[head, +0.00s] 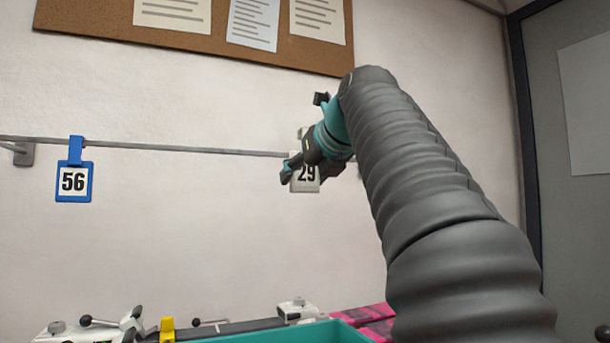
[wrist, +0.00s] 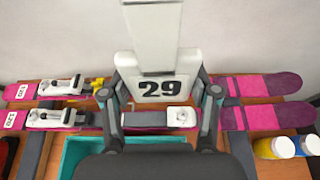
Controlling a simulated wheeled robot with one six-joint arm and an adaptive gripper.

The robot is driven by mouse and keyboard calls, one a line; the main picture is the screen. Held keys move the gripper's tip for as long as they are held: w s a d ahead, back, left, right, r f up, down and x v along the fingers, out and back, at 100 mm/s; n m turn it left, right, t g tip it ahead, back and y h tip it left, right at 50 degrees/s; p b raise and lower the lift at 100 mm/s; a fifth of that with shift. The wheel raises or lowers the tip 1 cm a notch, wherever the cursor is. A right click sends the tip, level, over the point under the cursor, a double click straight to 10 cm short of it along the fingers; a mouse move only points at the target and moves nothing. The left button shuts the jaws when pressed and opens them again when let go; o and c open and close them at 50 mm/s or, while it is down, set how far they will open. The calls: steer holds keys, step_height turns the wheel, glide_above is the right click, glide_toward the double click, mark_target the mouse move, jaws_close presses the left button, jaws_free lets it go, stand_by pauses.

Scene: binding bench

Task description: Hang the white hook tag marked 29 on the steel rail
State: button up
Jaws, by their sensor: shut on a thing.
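The white tag marked 29 (head: 306,183) is in my gripper (head: 290,168), upright at the height of the steel rail (head: 200,149). In the wrist view the tag (wrist: 160,90) sits between the two fingers of my gripper (wrist: 160,104), its number facing the camera and its pale hook stem rising to the top edge. In the head view the top of the hook shows above the rail's line. My gripper hides part of the tag and rail, and I cannot tell whether the hook touches the rail.
A cork board (head: 270,55) is on the wall above. Below are pink skis (wrist: 265,116) with bindings, a teal bin (wrist: 82,150) and pots (wrist: 278,148) at the right. The rail between the tags is clear.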

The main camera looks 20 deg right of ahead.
steer(key=w+r+p+x, duration=0.1)
steer(key=r+p+x, duration=0.1)
steer(key=x, duration=1)
steer(key=shift+w+r, duration=0.3)
steer(key=shift+r, duration=0.05)
stand_by(1.4)
steer(key=o, duration=1.2)
steer(key=shift+c, duration=0.2)
steer(key=v, duration=1.2)
